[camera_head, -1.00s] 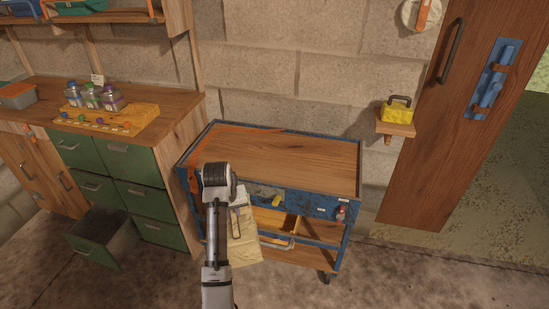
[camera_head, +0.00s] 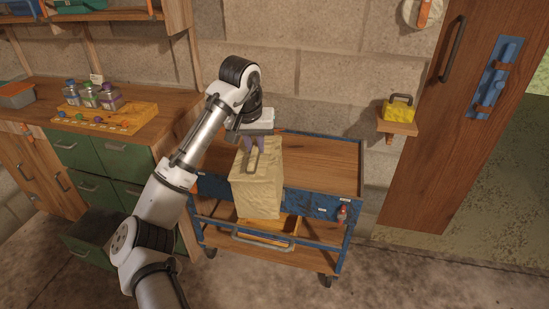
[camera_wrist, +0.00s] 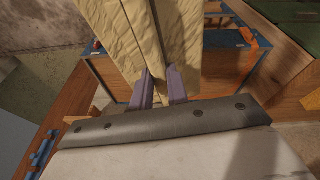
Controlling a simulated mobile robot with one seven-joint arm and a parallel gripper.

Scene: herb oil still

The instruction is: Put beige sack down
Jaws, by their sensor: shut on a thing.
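The beige sack (camera_head: 257,183) hangs upright from my gripper (camera_head: 254,142) in the head view. Its top handle is between my fingers, and the sack overlaps the front left part of the cart in the picture. I cannot tell whether its base touches anything. In the wrist view the sack (camera_wrist: 140,35) fills the upper middle, with my two purple fingers (camera_wrist: 158,90) shut at its top. The cart (camera_head: 325,170) has a wooden top with a blue rim; the part behind the sack and gripper is hidden.
The right part of the cart top is bare. Green drawers (camera_head: 78,150) stand at left, one pulled open low down. A bench there holds several jars (camera_head: 90,95) and a yellow tray (camera_head: 118,118). A yellow box (camera_head: 398,110) sits on a wall shelf beside the wooden door (camera_head: 440,130).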

